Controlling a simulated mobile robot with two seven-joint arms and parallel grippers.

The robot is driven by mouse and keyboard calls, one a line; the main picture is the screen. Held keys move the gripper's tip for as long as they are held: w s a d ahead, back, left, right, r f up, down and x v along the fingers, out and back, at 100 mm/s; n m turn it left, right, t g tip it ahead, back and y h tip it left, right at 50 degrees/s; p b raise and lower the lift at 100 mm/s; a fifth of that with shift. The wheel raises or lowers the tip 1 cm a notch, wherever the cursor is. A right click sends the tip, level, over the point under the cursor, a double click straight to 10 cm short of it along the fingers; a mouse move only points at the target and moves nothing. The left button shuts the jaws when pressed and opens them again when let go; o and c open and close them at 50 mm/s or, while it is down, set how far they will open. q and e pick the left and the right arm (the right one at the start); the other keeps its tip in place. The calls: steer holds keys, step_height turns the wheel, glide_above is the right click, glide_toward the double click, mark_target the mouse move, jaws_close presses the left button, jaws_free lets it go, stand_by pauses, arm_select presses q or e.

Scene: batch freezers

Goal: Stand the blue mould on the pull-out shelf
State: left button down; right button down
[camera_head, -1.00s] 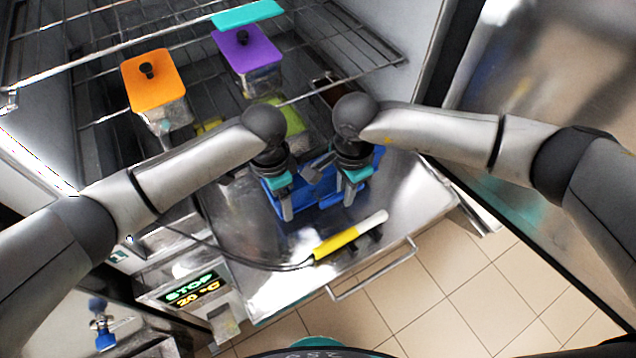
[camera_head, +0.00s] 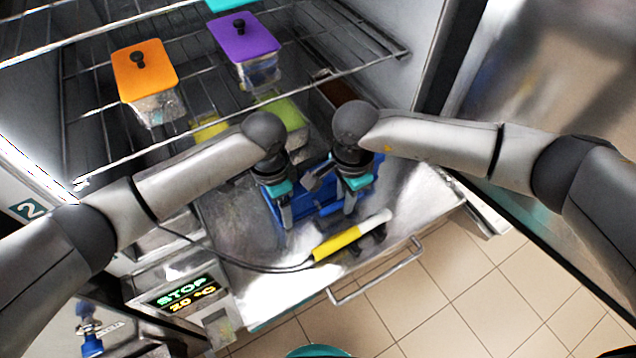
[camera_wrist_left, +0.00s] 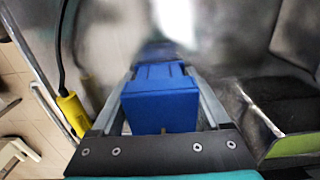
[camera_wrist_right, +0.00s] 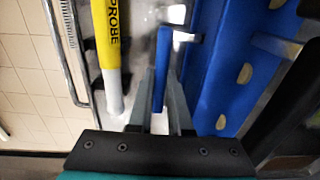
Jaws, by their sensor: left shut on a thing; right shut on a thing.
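The blue mould (camera_head: 318,206) is over the metal pull-out shelf (camera_head: 232,222), held between my two grippers. I cannot tell whether its underside touches the shelf. My left gripper (camera_head: 286,212) is shut on the mould's left end; in the left wrist view a blue block of the mould (camera_wrist_left: 160,100) sits between the fingers. My right gripper (camera_head: 350,203) is shut on its right end; in the right wrist view a thin blue tab (camera_wrist_right: 161,70) is between the fingers, beside the mould's face with pale oval spots (camera_wrist_right: 222,75). My wrists hide part of the mould.
A yellow and white probe (camera_head: 338,242) with a cable lies on the shelf in front of the mould. The shelf's handle (camera_head: 377,272) is at the front edge. Wire racks behind hold orange-lidded (camera_head: 145,72) and purple-lidded (camera_head: 243,38) containers. A green-lidded one (camera_head: 290,113) is lower.

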arm_select(q)
steer(key=shift+c, duration=1)
jaws_free()
arm_select(e)
steer(key=c, duration=1.2)
jaws_free()
arm_select(q)
steer(key=shift+o, duration=1)
arm_select(e)
steer(key=o, duration=0.4)
steer(key=shift+c, duration=0.2)
arm_select(q)
step_height(320, 180, up, 12)
steer(key=shift+f, duration=0.1)
arm_select(e)
steer(key=shift+r, duration=0.25)
step_height(320, 180, up, 12)
steer(key=shift+f, duration=0.25)
